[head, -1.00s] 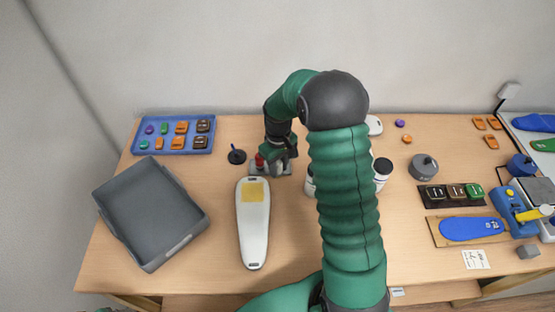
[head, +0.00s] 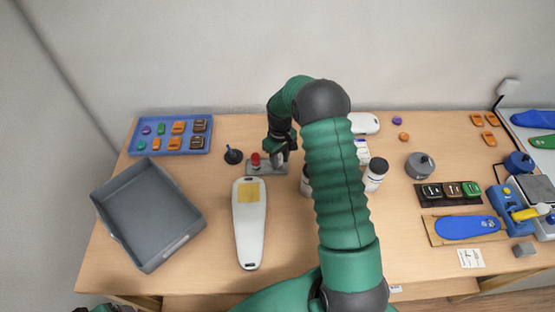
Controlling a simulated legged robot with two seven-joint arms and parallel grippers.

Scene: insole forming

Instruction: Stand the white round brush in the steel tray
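The steel tray (head: 267,170) is a small flat grey tray at the middle back of the table. A red-topped piece (head: 255,160) stands at its left part. My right gripper (head: 280,160) points down over the tray's right part, beside the red-topped piece. Its fingers are small and dark here, and I cannot tell whether they are open or shut. I cannot make out the white round brush; it may be hidden at the gripper.
A dark round brush (head: 233,155) stands left of the tray. A white insole-shaped piece (head: 250,230) lies in front of it. A grey bin (head: 150,215) and a blue tray (head: 165,147) are at left. White bottles (head: 375,175) stand close to my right arm.

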